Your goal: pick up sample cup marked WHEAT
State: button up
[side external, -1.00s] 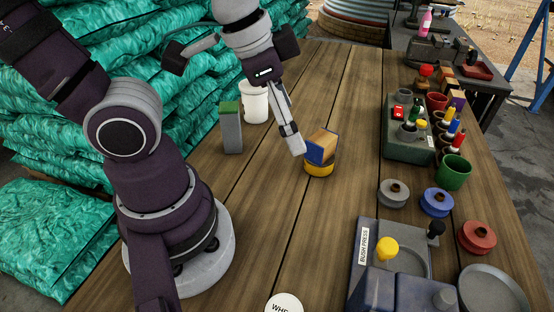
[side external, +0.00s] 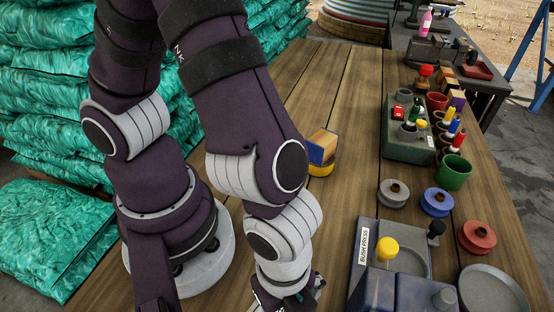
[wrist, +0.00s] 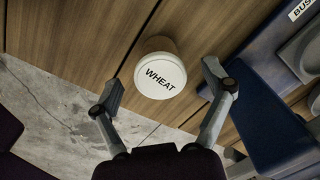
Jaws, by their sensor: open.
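The sample cup marked WHEAT (wrist: 160,75) has a round white top with black lettering and shows in the wrist view near the table's edge. My gripper (wrist: 163,92) is open, with one finger left of the cup and one to its right. The fingers look apart from the cup, and how high they are above it I cannot tell. In the side external view my gripper is at the bottom edge, mostly cut off and hidden by my arm, and the cup is not visible there.
The press marked BUSH PRESS (side external: 364,262) stands close to the right of my gripper. A wood and blue block (side external: 322,146) sits on a yellow piece (side external: 321,170) farther back. Spools and a green cup (side external: 453,172) line the right side.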

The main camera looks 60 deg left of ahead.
jog(key=shift+f, duration=0.3)
jog(key=c, duration=1.3)
